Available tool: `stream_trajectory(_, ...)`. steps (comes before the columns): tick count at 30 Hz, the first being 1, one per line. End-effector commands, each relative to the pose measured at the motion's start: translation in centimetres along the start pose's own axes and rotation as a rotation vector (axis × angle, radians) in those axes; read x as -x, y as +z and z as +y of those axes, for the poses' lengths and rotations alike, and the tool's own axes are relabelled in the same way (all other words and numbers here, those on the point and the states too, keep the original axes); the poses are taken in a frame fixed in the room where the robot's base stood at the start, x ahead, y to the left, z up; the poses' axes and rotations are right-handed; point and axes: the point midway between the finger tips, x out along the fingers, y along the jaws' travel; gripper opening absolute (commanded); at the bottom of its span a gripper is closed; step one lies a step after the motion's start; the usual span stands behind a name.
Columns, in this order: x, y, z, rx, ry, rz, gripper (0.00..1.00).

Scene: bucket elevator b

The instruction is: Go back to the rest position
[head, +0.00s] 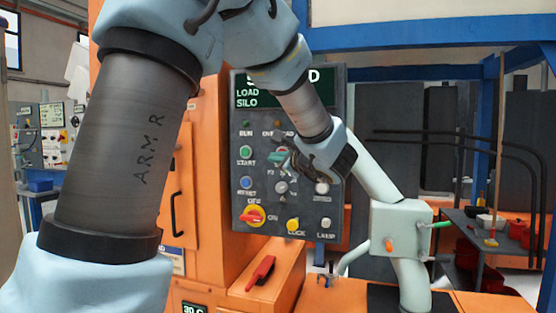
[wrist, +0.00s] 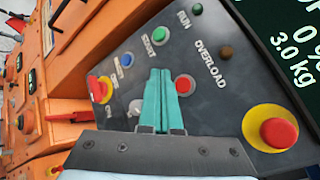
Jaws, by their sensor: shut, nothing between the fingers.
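My gripper (head: 277,157) is in front of the grey control panel (head: 240,125), at about the middle of its face. In the wrist view my teal fingers (wrist: 162,100) are pressed together and hold nothing. They point at the panel between the START button (wrist: 159,34) and a red button (wrist: 185,85). I cannot tell whether the fingertips touch the panel. My arm comes in from the left and hides part of the panel's top and its middle.
A red-and-yellow switch (head: 253,216) and a yellow knob (head: 292,224) sit low on the panel. A red mushroom button (wrist: 278,132) shows in the wrist view. A pale post with a box (head: 402,228) stands right of the panel. An orange cabinet (head: 215,210) is behind.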

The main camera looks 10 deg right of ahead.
Motion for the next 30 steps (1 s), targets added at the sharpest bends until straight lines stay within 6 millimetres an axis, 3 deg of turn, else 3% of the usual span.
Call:
stream_trajectory(2,-0.3,0.2,1.0,0.005,0.032,0.003,0.00)
stream_trajectory(5,-1.2,0.7,4.5,0.030,0.141,0.013,0.00)
stream_trajectory(8,-1.9,1.5,10.7,0.090,0.333,0.029,0.00)
stream_trajectory(11,-1.4,2.3,18.0,0.200,0.573,0.041,0.00)
stream_trajectory(15,1.6,2.8,27.2,0.435,0.914,0.035,0.00)
stream_trajectory(18,4.5,2.5,31.8,0.648,1.125,0.006,0.00)
stream_trajectory(21,7.2,2.0,34.9,0.892,1.301,-0.049,0.00)
stream_trajectory(24,9.1,1.4,36.8,1.138,1.425,-0.123,0.00)
stream_trajectory(30,10.6,1.0,38.2,1.492,1.528,-0.263,0.00)
